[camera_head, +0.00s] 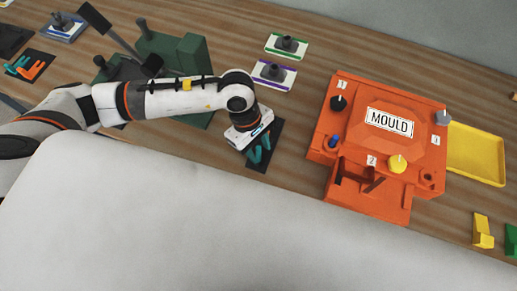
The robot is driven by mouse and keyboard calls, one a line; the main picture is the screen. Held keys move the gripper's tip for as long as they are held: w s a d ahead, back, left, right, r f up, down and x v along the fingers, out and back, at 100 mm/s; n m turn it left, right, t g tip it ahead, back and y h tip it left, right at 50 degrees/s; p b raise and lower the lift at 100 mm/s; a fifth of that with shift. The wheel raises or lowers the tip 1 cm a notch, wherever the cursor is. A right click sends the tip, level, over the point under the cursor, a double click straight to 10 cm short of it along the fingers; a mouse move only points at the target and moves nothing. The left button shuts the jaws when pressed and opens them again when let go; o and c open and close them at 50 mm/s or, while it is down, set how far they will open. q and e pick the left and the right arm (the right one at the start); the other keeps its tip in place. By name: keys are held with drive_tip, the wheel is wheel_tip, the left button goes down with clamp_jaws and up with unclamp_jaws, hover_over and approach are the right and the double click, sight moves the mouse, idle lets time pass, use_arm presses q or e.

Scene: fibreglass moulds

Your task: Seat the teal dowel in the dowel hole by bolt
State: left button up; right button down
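My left gripper (257,148) reaches down over a dark mat (272,130) left of the orange mould. Small teal pieces (266,142) show right at its tip, over the mat. I cannot tell which of them is the teal dowel, or whether the fingers are closed on one. The orange mould (340,133) carries a white MOULD label, a black knob by tag 1, a yellow knob by tag 2, a grey knob by tag 3 and a blue peg (333,141). A small dark round spot (428,176) at its right front corner may be a hole. My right gripper is out of view.
A yellow tray (476,153) lies right of the mould. Two stamp-like blocks stand behind, on green-edged (287,46) and purple-edged (273,75) plates. Dark green blocks (195,55) stand behind my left arm. Another dark mat (30,66) at far left holds teal and orange pieces.

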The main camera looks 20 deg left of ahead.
use_arm(q)
drive_tip(key=shift+f, duration=0.1)
drive_tip(key=shift+c, duration=0.4)
clamp_jaws()
